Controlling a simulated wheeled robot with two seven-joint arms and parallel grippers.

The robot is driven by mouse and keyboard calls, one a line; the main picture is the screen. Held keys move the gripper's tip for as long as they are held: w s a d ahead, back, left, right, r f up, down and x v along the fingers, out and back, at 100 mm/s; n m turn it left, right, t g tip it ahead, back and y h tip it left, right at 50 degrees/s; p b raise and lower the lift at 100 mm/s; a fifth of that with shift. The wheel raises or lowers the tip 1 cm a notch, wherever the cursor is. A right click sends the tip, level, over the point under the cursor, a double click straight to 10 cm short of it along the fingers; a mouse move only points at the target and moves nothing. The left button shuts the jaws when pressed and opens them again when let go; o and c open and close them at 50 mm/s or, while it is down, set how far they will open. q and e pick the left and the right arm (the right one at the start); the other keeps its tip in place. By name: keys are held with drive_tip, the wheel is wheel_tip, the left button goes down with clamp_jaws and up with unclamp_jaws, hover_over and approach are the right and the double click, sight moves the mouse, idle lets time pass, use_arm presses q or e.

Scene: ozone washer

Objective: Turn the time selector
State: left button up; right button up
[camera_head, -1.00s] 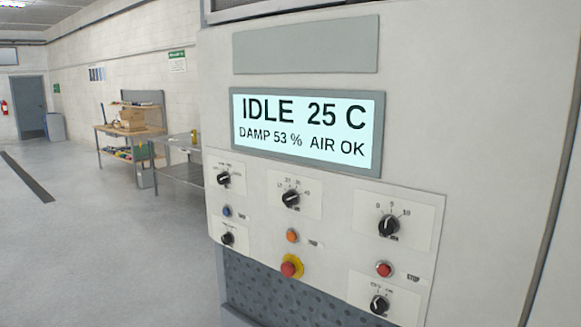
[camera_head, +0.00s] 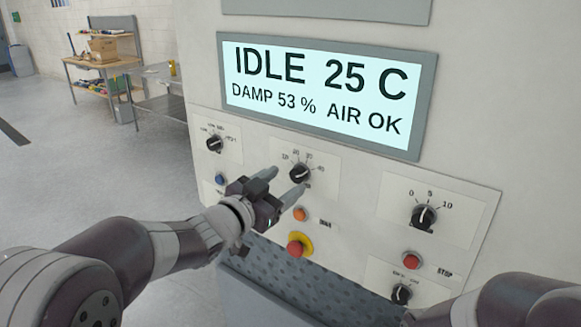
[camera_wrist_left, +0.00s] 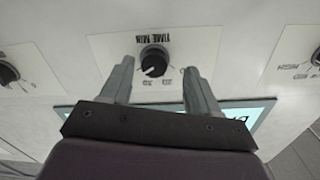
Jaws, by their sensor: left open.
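The time selector (camera_head: 300,174) is a black round knob with a pale pointer on a white plate, in the upper row of the panel. In the left wrist view the knob (camera_wrist_left: 154,62) appears upside down under a label reading TIME MIN. My left gripper (camera_head: 281,184) is open and empty, just in front of the knob. In the wrist view its two fingers show on either side of the knob; I cannot tell whether they touch it. My right gripper is out of view; only part of that arm shows at lower right.
An orange button (camera_head: 300,214) and a red emergency stop (camera_head: 299,246) on a yellow ring sit below the selector. Another knob (camera_head: 215,144) is to the left and one (camera_head: 424,216) to the right. The display (camera_head: 318,97) above reads IDLE 25 C.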

sight(295, 176)
use_arm(q)
drive_tip(key=shift+x, duration=0.95)
drive_tip(key=shift+w+d+r+p, duration=0.15)
drive_tip(key=shift+d+r+p, duration=0.05)
drive_tip(key=shift+d+p, duration=0.2)
drive_tip(key=shift+s+d+r, duration=0.1)
drive_tip(key=shift+s+d, duration=0.2)
drive_tip(key=shift+w+a, duration=0.15)
drive_tip(key=shift+w, duration=0.1)
drive_tip(key=shift+w+f, duration=0.15)
drive_tip(key=shift+f, duration=0.05)
drive_tip(key=c, duration=0.8)
drive_tip(key=shift+c, duration=1.2)
drive_tip(key=shift+r, duration=0.1)
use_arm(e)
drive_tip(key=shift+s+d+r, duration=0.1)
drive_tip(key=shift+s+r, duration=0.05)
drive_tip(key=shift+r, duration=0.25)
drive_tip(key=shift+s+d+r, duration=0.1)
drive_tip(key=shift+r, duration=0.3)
